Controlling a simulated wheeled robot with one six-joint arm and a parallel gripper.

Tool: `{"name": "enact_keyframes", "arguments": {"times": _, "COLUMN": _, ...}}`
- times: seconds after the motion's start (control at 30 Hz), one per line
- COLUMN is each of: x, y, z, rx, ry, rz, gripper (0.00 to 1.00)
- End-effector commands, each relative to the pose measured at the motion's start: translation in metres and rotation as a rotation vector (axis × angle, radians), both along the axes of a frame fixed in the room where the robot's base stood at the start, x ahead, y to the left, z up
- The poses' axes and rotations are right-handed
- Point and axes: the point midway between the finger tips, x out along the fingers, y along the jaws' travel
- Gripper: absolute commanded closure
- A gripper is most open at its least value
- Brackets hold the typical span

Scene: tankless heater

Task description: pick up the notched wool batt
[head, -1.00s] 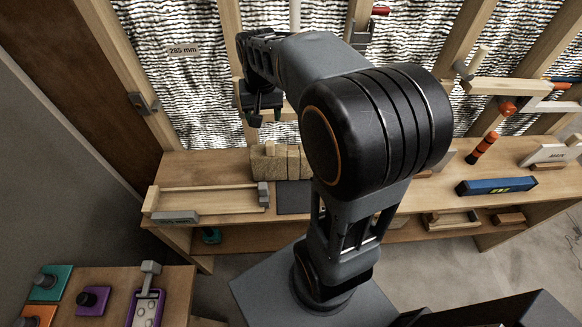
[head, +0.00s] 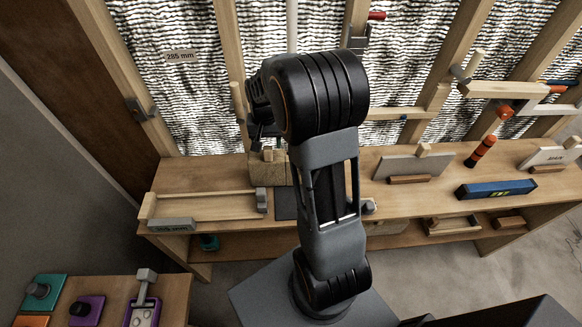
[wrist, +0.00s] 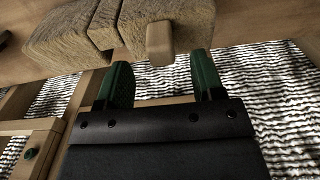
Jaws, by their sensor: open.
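Tan, fuzzy wool batts (head: 264,174) stand together on the workbench, left of my arm, which partly hides them. In the wrist view a broad batt (wrist: 70,42) is at left, a narrow piece (wrist: 104,25) is in the middle and another broad batt (wrist: 195,25) is at right. A smooth tan block (wrist: 159,42) sticks out from the right-hand batt; I cannot tell which piece carries the notch. My gripper (wrist: 164,78) is open, its two green fingers apart and empty. The fingertips are close to the right-hand batt and the block, with no clear contact.
A wooden jig (head: 205,206) lies left of the batts, and a dark mat (head: 285,204) lies in front. A grey panel (head: 412,166) and a blue level (head: 496,189) are to the right. Wall studs (head: 228,60) and wavy insulation stand behind the workbench (head: 405,198).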

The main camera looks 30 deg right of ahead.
Motion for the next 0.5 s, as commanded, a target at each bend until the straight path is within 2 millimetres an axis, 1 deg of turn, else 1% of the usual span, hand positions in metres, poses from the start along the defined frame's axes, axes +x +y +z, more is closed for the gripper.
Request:
{"name": "enact_keyframes", "arguments": {"times": 0.3, "x": 0.003, "y": -0.001, "z": -0.039, "rx": 0.001, "ry": 0.004, "rz": 0.0, "gripper": 0.38}}
{"name": "enact_keyframes", "arguments": {"times": 0.4, "x": 0.002, "y": -0.001, "z": -0.046, "rx": 0.001, "ry": 0.003, "rz": 0.0, "gripper": 0.38}}
{"name": "enact_keyframes", "arguments": {"times": 0.5, "x": 0.003, "y": -0.001, "z": -0.048, "rx": 0.001, "ry": 0.001, "rz": 0.0, "gripper": 0.38}}
